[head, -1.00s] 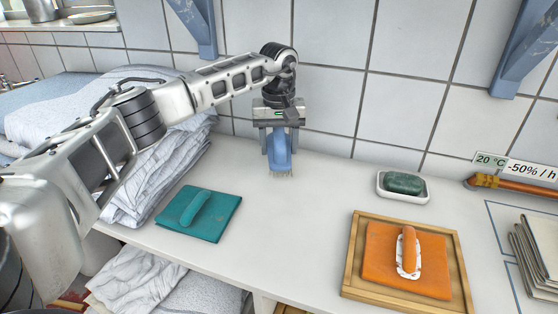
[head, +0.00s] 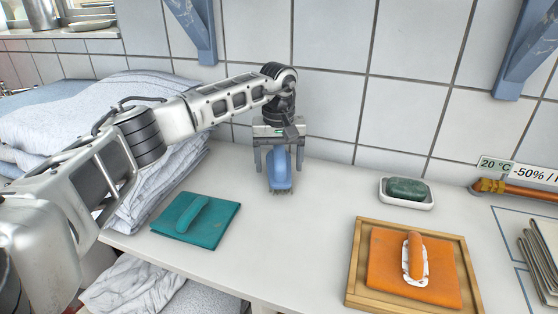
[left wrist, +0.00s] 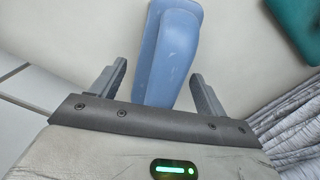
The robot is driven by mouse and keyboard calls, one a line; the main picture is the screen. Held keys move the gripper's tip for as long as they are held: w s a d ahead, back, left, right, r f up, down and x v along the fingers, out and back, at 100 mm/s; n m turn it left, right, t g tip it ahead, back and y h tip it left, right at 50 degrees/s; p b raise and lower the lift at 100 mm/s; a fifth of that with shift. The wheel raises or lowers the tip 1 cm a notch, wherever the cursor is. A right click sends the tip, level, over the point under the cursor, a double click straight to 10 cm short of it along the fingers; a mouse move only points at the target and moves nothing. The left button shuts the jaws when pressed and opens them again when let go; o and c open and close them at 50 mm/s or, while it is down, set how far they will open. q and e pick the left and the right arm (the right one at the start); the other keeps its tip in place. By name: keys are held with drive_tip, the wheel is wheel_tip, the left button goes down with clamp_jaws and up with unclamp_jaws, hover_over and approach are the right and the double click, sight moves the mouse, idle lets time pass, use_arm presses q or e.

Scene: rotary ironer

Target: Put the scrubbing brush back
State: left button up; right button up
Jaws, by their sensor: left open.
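The blue scrubbing brush (head: 281,172) is at the back of the white counter, below the tiled wall, with its bristles downward. My left gripper (head: 279,165) is above it, and its fingers stand apart on either side of the handle. In the left wrist view the brush (left wrist: 168,55) lies between and beyond the open fingertips (left wrist: 160,85), with gaps on both sides. The bristles show only as a small edge in the head view. My right gripper is not in view.
A teal pad with a handle (head: 215,225) lies front left of the brush. Right of it are a green soap in a white dish (head: 425,205) and a wooden tray (head: 357,270) with an orange pad. Folded linen (head: 190,165) is piled at left. Clear counter lies between.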

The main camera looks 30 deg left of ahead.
use_arm(q)
wheel_tip(320, 180, up, 12)
drive_tip(key=shift+s+r, duration=0.1)
drive_tip(key=shift+r, duration=0.1)
idle(0.6)
